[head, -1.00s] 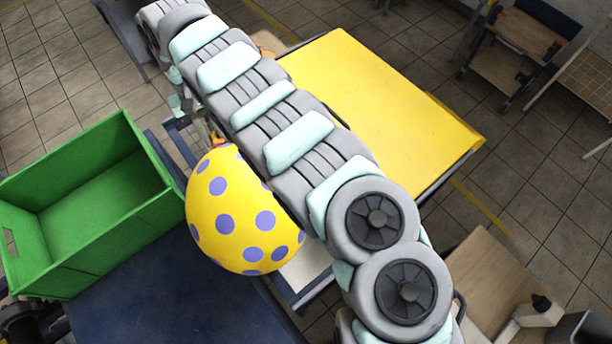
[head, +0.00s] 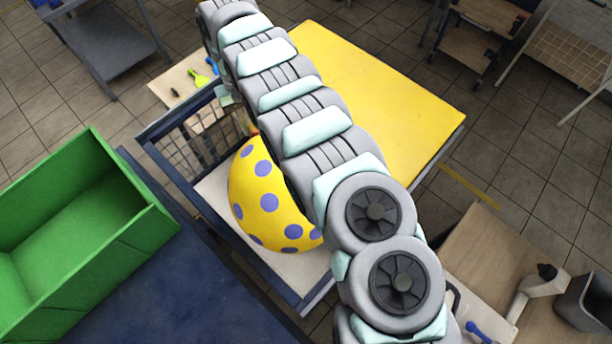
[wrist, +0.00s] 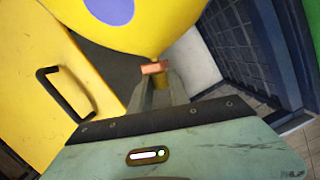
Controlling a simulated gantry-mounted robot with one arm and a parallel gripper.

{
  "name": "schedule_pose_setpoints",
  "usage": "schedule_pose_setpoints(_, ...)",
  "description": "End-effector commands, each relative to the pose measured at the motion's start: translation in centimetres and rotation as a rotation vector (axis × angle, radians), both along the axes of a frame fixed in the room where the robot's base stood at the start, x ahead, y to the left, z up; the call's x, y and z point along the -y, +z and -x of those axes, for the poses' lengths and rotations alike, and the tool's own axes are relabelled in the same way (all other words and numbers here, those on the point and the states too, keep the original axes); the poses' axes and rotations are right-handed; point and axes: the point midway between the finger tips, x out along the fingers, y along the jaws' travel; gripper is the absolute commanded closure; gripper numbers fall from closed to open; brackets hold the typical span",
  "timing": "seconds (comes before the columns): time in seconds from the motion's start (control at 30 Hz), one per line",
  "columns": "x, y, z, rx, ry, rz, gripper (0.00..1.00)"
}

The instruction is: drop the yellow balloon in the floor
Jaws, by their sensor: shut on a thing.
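The yellow balloon (head: 262,200) with purple dots shows in the head view left of my arm, which hides its right side. It appears over a pale surface inside a dark blue frame. In the wrist view the balloon (wrist: 140,25) fills the top, with its neck pointing down to my gripper (wrist: 158,80). The gripper is shut on the neck, beside a small orange piece. In the head view the gripper is hidden. The tiled floor (head: 500,165) shows in the head view around the furniture.
An open green crate (head: 75,235) stands on a dark blue surface (head: 190,290) at lower left. A yellow tabletop (head: 385,90) lies behind my arm. A dark blue mesh-sided frame (head: 185,150) is near the balloon. A wooden table (head: 500,250) with a scanner-like tool is at lower right.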

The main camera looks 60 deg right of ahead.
Motion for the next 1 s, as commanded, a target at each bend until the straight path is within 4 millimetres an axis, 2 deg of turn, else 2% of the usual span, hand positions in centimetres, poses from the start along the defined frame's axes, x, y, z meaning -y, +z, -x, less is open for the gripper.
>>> schedule_pose_setpoints(0.03, -0.1, -1.2, 0.0, 0.000, 0.000, -0.001, 1.00)
schedule_pose_setpoints(0.2, -0.1, -2.9, 0.0, -0.001, 0.000, -0.003, 1.00)
schedule_pose_setpoints(0.53, -0.1, -3.2, 0.0, 0.000, 0.000, -0.001, 1.00)
schedule_pose_setpoints(0.57, -0.1, -3.2, 0.0, 0.000, 0.000, -0.001, 0.77)
schedule_pose_setpoints(0.87, -0.1, -3.2, 0.0, 0.000, 0.000, -0.001, 0.53)
schedule_pose_setpoints(1.0, -0.1, -3.2, 0.0, 0.000, 0.000, -0.001, 0.52)
